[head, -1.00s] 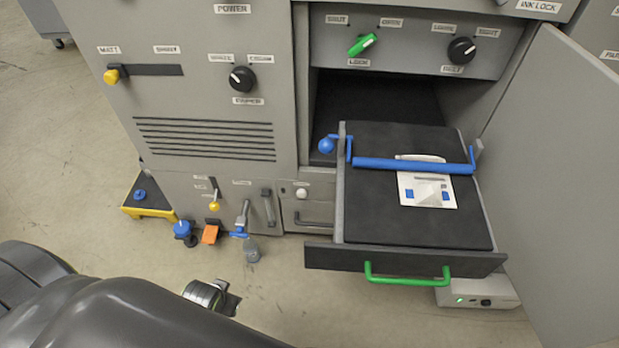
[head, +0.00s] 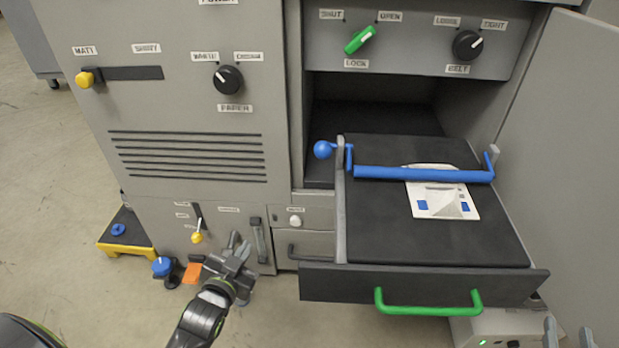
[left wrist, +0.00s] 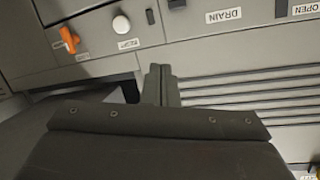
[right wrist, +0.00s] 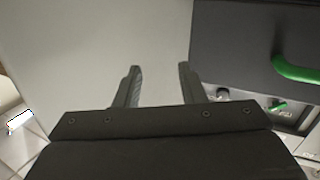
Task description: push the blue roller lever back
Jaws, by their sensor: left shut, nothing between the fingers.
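The blue roller (head: 424,174) lies across the pulled-out black tray (head: 430,238), over the upper part of a white printed sheet (head: 442,201). Its lever ends in a blue ball knob (head: 323,150) at the tray's left side, near the cabinet opening. My left gripper (head: 240,247) is in front of the lower left cabinet, left of the tray and well below the knob; its fingers are together and empty in the left wrist view (left wrist: 160,85). My right gripper (head: 568,335) shows only its fingertips at the bottom right; its fingers are apart and empty in the right wrist view (right wrist: 158,82).
The tray front has a green handle (head: 428,308). An open grey door (head: 563,150) stands at the right. A white box (head: 495,330) sits on the floor under the tray. A yellow-edged step (head: 126,249) and a blue knob (head: 161,267) are at lower left.

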